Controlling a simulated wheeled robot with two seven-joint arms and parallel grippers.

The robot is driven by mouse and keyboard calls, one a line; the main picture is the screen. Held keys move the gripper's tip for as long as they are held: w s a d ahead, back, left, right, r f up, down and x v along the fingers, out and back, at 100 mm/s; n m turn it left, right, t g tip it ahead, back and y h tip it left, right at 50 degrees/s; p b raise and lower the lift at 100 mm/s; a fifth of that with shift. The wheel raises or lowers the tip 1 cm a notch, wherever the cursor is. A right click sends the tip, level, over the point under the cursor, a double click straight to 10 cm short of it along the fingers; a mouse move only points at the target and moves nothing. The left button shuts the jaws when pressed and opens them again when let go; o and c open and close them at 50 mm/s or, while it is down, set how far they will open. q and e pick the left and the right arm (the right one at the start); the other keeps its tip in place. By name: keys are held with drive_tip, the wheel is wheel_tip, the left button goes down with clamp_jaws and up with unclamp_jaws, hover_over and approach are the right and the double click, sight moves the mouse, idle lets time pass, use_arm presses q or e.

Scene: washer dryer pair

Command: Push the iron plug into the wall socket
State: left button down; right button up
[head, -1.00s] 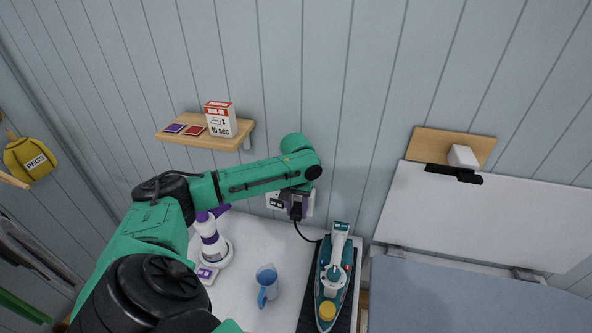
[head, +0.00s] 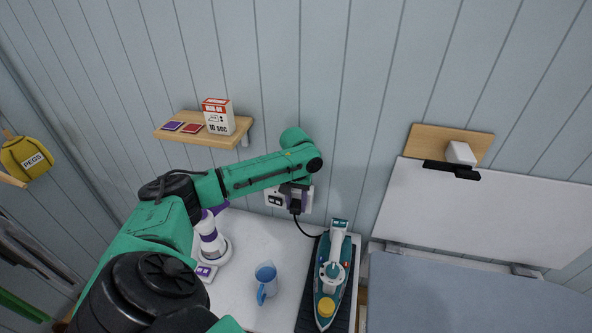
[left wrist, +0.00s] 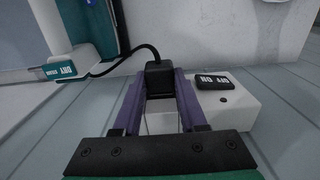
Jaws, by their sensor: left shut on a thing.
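My left gripper (head: 295,197) is at the wall, partly hidden under its own arm in the head view. In the left wrist view its purple fingers (left wrist: 160,84) are shut on the black iron plug (left wrist: 157,74). The plug also shows in the head view (head: 295,207), with its cord running down to the teal iron (head: 331,275). The white wall socket (head: 274,199) is right behind the plug; its box also shows in the left wrist view (left wrist: 236,108). Whether the plug's pins are in the socket is hidden. My right gripper is not in view.
The iron lies on a dark rest on the white counter (head: 240,283). A blue jug (head: 266,281) and a white and purple bottle (head: 210,240) stand left of it. A wooden shelf (head: 182,138) with a box (head: 218,117) is above. An ironing board (head: 470,290) is at the right.

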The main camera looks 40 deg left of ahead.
use_arm(q)
drive_tip(key=shift+c, duration=1.9)
unclamp_jaws()
wheel_tip(320, 180, up, 15)
drive_tip(key=b, duration=0.2)
drive_tip(key=shift+f, duration=0.2)
